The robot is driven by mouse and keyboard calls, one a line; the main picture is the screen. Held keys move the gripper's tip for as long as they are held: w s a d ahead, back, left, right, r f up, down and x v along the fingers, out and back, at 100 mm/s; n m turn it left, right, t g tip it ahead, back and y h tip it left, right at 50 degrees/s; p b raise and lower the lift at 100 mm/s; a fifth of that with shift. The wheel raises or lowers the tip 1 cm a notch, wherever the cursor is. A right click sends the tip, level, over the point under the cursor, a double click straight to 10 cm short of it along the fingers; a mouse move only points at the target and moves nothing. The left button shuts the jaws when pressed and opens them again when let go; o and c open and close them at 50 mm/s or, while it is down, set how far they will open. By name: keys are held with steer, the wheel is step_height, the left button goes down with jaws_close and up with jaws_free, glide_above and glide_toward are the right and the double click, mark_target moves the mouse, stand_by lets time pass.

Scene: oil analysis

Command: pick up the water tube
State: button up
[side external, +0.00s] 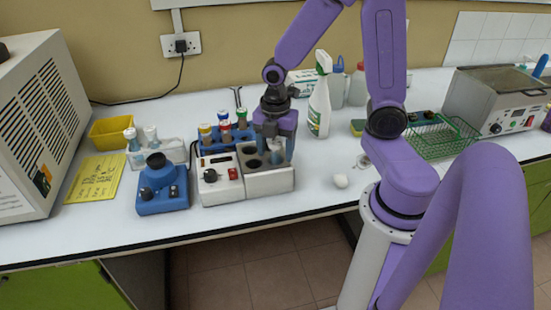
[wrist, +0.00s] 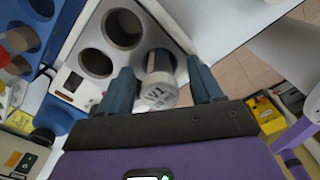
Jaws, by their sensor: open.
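The water tube (wrist: 158,88) is a clear tube whose pale grey top is marked, apparently "W1". It stands in a corner hole of a white block heater (side external: 270,182), which also shows in the wrist view (wrist: 67,71). My gripper (wrist: 160,72) is open, with one blue-grey finger on each side of the tube. Small gaps seem to show between the fingers and the tube. In the side view my gripper (side external: 275,140) points down over the right part of the heater and mostly hides the tube.
A blue rack (side external: 217,149) with colour-capped tubes stands just behind the heater. A blue mixer (side external: 162,188) is to the left. A spray bottle (side external: 320,108) stands behind right.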

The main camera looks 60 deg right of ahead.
steer(key=c, duration=1.1)
steer(key=shift+r, duration=0.1)
step_height(320, 180, up, 10)
steer(key=shift+f, duration=0.1)
